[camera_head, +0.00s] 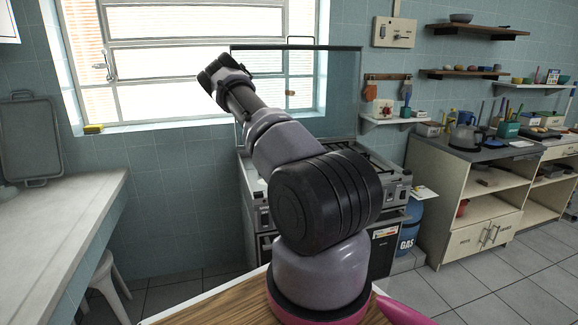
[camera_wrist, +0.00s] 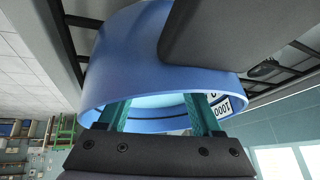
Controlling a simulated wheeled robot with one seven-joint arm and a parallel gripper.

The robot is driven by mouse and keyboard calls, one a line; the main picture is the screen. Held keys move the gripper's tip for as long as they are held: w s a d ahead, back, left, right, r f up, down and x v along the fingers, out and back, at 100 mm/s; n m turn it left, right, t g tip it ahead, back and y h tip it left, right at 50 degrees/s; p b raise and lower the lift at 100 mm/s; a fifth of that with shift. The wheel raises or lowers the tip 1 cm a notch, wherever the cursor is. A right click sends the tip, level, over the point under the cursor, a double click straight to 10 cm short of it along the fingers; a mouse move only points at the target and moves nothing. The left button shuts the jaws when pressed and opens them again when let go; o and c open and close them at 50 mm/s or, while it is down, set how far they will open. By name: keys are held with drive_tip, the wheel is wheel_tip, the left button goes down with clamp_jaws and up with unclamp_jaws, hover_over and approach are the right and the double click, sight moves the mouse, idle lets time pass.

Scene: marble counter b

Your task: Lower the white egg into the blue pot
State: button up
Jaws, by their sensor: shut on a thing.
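The blue pot (camera_wrist: 130,70) fills the upper middle of the wrist view, with its curved wall and open rim towards the camera. My gripper (camera_wrist: 158,105) comes from the bottom edge, and its two teal fingers stand apart at the pot's opening. A pale patch shows between the fingers; I cannot clearly tell the white egg from the pot's inside there. The fingertips are hidden. A dark grey part covers the pot's upper right side.
The stove (camera_head: 258,180) stands behind my arm, with its raised glass lid (camera_head: 345,75) against the window. A pale counter (camera_head: 50,215) runs along the left. Shelves and a cabinet (camera_head: 462,215) with kettle and utensils stand at the right. A white dial marked 1000 (camera_wrist: 222,108) shows beside the fingers.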

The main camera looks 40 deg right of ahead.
drive_tip(key=shift+f, duration=0.2)
drive_tip(key=o, duration=0.9)
drive_tip(key=s+a+r+n+t+y, duration=0.15)
drive_tip(key=s+a+r, duration=0.35)
drive_tip(key=a+r, duration=0.55)
drive_tip(key=s+a+r+n+t+y, duration=0.1)
drive_tip(key=s+a+r+n+y, duration=0.2)
drive_tip(key=s+a+r, duration=0.7)
drive_tip(key=s+a+r+n+t+y, duration=0.1)
drive_tip(key=a+r+n+y, duration=0.1)
drive_tip(key=a+r, duration=0.9)
drive_tip(key=s+a+r+n, duration=0.2)
drive_tip(key=s+a+r, duration=0.1)
drive_tip(key=s, duration=0.5)
drive_tip(key=s+a+r+n+t+y, duration=0.1)
drive_tip(key=s+a+r+n, duration=0.2)
drive_tip(key=s, duration=0.5)
drive_tip(key=s+a+r+n+t+y, duration=0.1)
drive_tip(key=s+a+r+n, duration=0.2)
drive_tip(key=s, duration=0.5)
drive_tip(key=shift+a+r+n+t, duration=0.15)
drive_tip(key=shift+a+r, duration=0.1)
drive_tip(key=shift+a, duration=0.35)
drive_tip(key=shift+a+r+n+t, duration=0.1)
drive_tip(key=shift+a+r, duration=0.1)
drive_tip(key=shift+a, duration=0.4)
